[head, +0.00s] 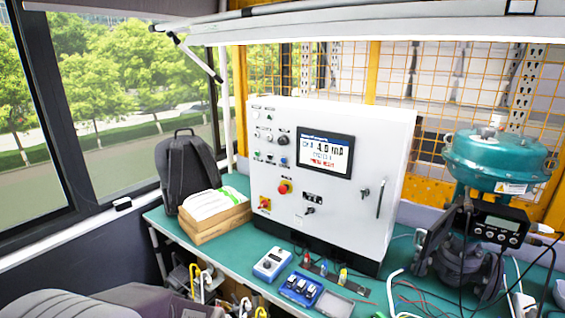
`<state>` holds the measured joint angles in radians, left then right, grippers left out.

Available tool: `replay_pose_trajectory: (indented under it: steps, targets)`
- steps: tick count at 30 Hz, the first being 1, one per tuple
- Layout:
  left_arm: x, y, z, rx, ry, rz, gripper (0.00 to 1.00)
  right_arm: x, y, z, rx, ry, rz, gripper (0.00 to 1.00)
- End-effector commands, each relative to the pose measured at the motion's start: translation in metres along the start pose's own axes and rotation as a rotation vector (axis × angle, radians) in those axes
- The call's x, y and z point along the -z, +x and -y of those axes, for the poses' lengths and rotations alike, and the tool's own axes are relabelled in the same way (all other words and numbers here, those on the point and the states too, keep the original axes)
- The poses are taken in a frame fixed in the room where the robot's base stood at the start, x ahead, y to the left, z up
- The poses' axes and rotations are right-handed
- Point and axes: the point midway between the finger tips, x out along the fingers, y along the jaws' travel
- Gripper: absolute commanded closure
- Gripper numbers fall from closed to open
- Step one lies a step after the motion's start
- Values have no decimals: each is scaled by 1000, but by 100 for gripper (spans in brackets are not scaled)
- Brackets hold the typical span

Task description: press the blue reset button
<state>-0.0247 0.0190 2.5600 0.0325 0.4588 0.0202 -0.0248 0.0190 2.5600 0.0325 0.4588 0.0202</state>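A white control cabinet (348,215) stands on the green bench, its front facing me. A small blue button (284,161) sits on its front, left of the lit display (325,154) and below a black knob (283,140). Its lettering is too small to read. Neither of my grippers is in view, and nothing covers the button.
A box of papers (215,212) and a backpack (187,168) stand left of the cabinet. Small devices (300,289) lie in front. A teal actuator (497,160) stands at right.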

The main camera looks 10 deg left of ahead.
Motion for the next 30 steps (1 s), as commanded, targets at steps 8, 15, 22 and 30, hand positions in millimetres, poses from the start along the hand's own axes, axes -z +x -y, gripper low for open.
replay_pose_trajectory:
  steps: [8, 15, 22, 30]
  targets:
    - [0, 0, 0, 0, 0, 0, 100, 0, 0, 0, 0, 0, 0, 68]
    - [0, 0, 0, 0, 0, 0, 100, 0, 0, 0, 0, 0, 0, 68]
    - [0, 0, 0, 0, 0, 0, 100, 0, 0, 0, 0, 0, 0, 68]
    - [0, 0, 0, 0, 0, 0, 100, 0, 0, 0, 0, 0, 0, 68]
